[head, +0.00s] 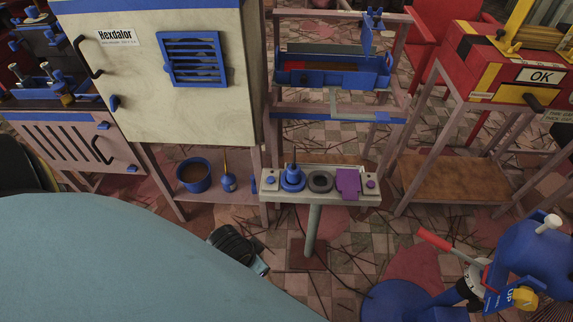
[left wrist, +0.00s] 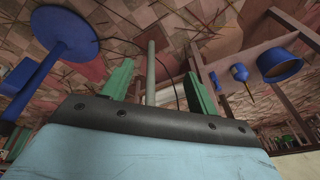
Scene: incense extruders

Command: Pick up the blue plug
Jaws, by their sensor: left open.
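The blue plug (head: 293,174) stands upright on a blue round base on the pale panel (head: 322,197), with a thin dark cord rising from its top. The panel sits on a grey post (head: 313,232). My left arm covers the lower left of the head view; a dark part of it ends below and left of the panel, apart from the plug, and its fingers cannot be made out there. In the left wrist view my left gripper (left wrist: 160,88) shows two green fingers spread apart with nothing held. The plug cannot be made out in that view. My right gripper is not in view.
Beside the plug are a dark ring (head: 320,181), a purple block (head: 348,182) and small knobs. A blue pot (head: 194,175) and a small blue bottle-like item (head: 228,182) stand on the low shelf left. A blue machine with a red handle (head: 436,240) stands lower right.

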